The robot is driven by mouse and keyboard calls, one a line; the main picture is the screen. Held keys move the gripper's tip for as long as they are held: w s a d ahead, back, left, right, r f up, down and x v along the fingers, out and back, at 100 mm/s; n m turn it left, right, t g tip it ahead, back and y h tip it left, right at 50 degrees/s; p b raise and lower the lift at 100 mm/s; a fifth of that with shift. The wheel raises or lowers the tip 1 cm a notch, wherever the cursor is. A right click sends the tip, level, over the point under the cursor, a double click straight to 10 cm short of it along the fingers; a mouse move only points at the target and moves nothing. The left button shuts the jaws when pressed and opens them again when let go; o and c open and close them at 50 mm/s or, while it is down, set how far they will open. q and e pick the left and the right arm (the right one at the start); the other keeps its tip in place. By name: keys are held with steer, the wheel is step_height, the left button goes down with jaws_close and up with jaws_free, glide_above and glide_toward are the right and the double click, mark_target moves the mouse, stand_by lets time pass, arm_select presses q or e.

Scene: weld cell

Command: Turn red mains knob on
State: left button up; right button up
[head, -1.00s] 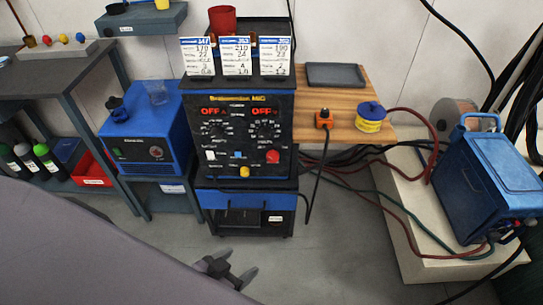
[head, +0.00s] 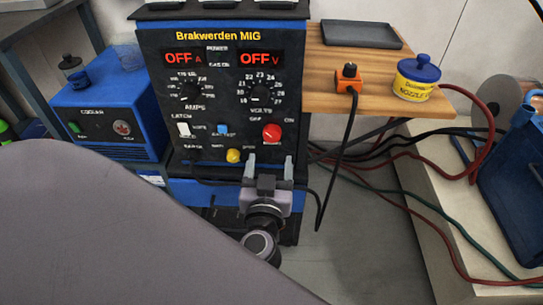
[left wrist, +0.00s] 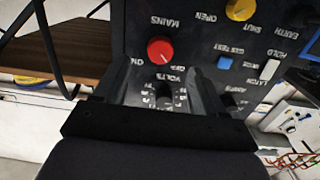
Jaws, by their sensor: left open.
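The red mains knob (head: 271,132) is at the lower right of the blue and black MIG welder's front panel (head: 216,115). Both displays on the panel read OFF. My left gripper (head: 268,168) is just below the knob in the head view, its two fingers apart and pointing up toward the panel, with nothing between them. In the left wrist view, the panel appears upside down and the red knob (left wrist: 160,50) is beyond the open fingers (left wrist: 165,88), apart from them. My right gripper is not in view.
A yellow knob (head: 233,156), a blue button (head: 222,130) and a white switch (head: 183,129) are left of the red knob. Cables cross the floor at right.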

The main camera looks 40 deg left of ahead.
mark_target(272, 137)
arm_select(q)
steer(key=x, duration=0.7)
steer(key=shift+w+a+r, duration=0.1)
steer(key=shift+a+r, duration=0.05)
steer(key=shift+r, duration=0.2)
steer(key=c, duration=1.1)
